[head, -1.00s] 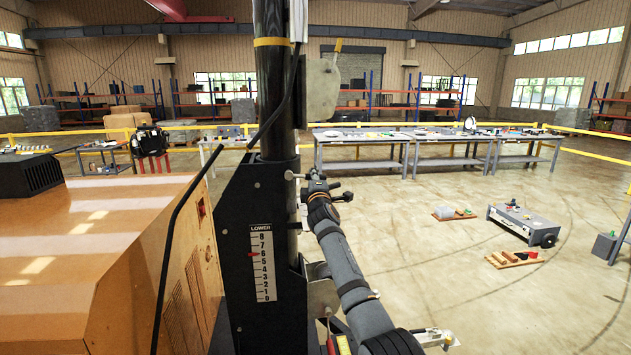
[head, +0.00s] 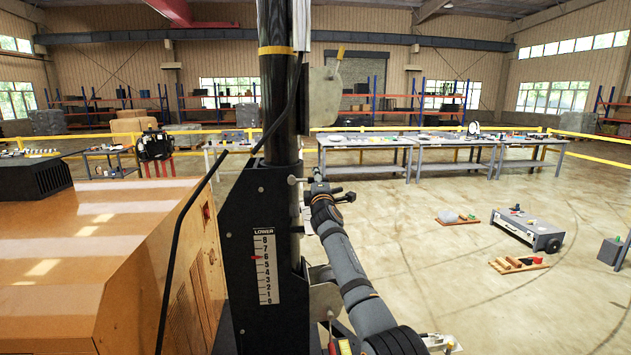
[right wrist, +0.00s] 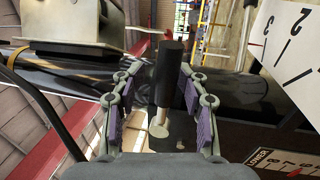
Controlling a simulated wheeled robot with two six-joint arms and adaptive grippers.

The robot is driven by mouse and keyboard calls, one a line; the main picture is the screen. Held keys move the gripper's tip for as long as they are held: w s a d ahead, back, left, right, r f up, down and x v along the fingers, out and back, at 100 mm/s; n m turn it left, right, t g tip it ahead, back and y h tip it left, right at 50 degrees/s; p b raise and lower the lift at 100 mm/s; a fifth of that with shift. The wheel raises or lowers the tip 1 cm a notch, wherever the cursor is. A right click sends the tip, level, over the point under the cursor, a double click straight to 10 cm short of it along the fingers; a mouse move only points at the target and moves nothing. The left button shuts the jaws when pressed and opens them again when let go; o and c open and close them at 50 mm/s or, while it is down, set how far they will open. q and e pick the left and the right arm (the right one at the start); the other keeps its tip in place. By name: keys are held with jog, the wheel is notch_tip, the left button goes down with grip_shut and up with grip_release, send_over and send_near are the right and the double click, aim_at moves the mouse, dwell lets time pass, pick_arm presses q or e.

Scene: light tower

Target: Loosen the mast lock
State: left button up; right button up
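The black mast (head: 279,110) stands upright in a dark bracket (head: 250,215) with a LOWER number scale (head: 265,267). In the head view, a small metal lock handle (head: 292,180) sticks out of the bracket's right side. My right gripper (head: 322,190) is beside the mast at that height. In the right wrist view, a black cylindrical grip (right wrist: 171,75) on a pale metal stem stands between the purple-padded fingers of my right gripper (right wrist: 158,85). The fingers are open, with a clear gap on the left of the grip and little on the right. My left gripper is not in view.
An orange housing (head: 110,250) fills the left, with a thin black bar in front. A metal plate (head: 322,95) is fixed to the mast above my right gripper. Workbenches (head: 365,143) stand behind. The floor to the right holds a grey cart (head: 525,228) and small trays.

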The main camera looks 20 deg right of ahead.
jog(key=shift+w+f, duration=0.15)
jog(key=shift+f, duration=0.1)
jog(key=v, duration=1.2)
